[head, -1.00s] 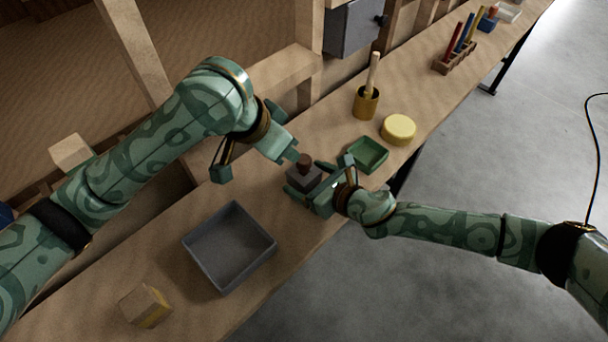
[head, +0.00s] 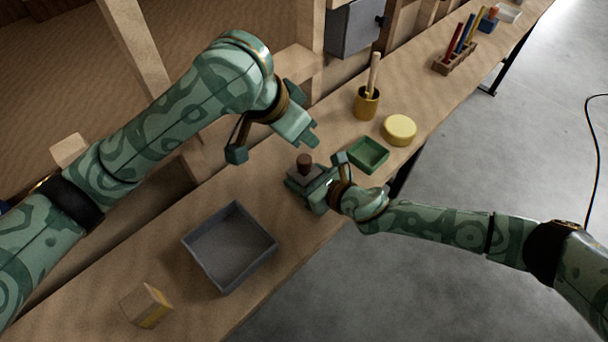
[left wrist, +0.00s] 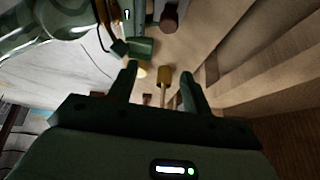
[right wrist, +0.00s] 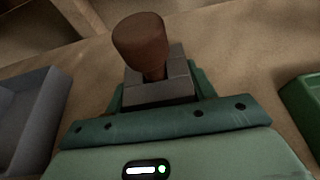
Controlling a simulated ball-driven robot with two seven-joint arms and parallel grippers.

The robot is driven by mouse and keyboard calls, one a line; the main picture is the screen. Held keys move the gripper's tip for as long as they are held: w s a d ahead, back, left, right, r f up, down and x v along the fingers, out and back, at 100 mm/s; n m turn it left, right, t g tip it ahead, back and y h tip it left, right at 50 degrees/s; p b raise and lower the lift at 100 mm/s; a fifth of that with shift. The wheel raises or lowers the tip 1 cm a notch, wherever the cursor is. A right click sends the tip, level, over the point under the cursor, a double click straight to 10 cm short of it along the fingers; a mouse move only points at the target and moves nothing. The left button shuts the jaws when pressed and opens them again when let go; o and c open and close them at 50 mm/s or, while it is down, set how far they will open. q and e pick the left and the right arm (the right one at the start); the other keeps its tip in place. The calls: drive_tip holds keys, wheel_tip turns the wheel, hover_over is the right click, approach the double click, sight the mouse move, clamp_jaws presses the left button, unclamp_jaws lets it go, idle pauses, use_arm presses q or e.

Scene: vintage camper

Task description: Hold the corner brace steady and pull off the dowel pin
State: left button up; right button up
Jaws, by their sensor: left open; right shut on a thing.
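The corner brace (head: 300,173) is a small grey block on the bench; it also shows in the right wrist view (right wrist: 160,91). The brown dowel pin (head: 304,161) stands upright in its top, with its wide head clear in the right wrist view (right wrist: 142,40). My right gripper (head: 308,186) is shut on the brace from the front side. My left gripper (head: 275,140) is open and empty, above and behind the pin, apart from it. In the left wrist view the pin (left wrist: 170,12) shows at the top, outside the open fingers (left wrist: 158,85).
A grey tray (head: 187,249) and a wood-and-yellow block (head: 147,305) lie on the left. A pencil holder (head: 455,60) is farther back.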

sight(305, 158)
drive_tip(key=shift+d, duration=0.1)
use_arm(q)
drive_tip(key=w+f+n+g+y, duration=0.1)
drive_tip(key=n, duration=0.2)
drive_tip(key=w+d+f+n+g+y, duration=0.1)
drive_tip(key=f+n, duration=0.1)
drive_tip(key=n, duration=0.1)
drive_tip(key=d+f+n+g+y, duration=0.1)
drive_tip(key=n+g+y, duration=0.1)
drive_tip(key=n, duration=0.2)
drive_tip(key=shift+w+f, duration=0.3)
drive_tip(key=shift+w, duration=0.1)
drive_tip(key=shift+a+f+n, duration=0.2)
drive_tip(key=shift+a+n, duration=0.1)
drive_tip(key=shift+n, duration=0.8)
drive_tip(key=shift+f, duration=4)
clamp_jaws()
drive_tip(key=shift+r, duration=0.2)
